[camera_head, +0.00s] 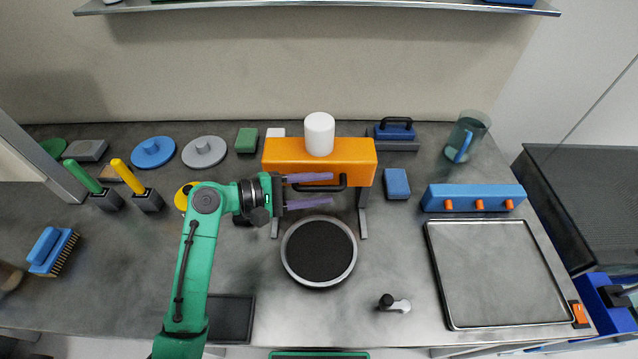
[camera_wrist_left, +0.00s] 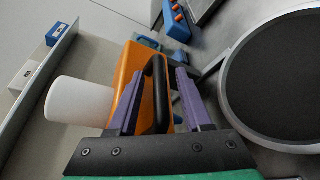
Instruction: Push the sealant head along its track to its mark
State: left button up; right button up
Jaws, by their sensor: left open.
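The sealant head looks to be the orange block (camera_head: 275,152) with a white cylinder (camera_head: 319,134) on top and a black handle (camera_head: 341,184) on its front. Grey rails (camera_head: 363,217) run forward from under it on both sides. My left gripper (camera_head: 311,190) is open, its purple fingers on either side of the handle. In the left wrist view, the handle (camera_wrist_left: 158,92) shows between the parted fingers, with the orange block (camera_wrist_left: 128,68) behind. I cannot tell whether they touch. No clear mark shows. My right gripper is out of view.
A round black disc with a grey rim (camera_head: 319,251) lies in front of the block, between the rails. A small black-and-grey crank (camera_head: 394,303) lies front right. A metal tray (camera_head: 495,275) and blue bar (camera_head: 474,197) fill the right. Discs and brushes stand left.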

pick_arm(q)
jog(key=shift+w+f, duration=0.1)
grip_shut()
dwell(1.3)
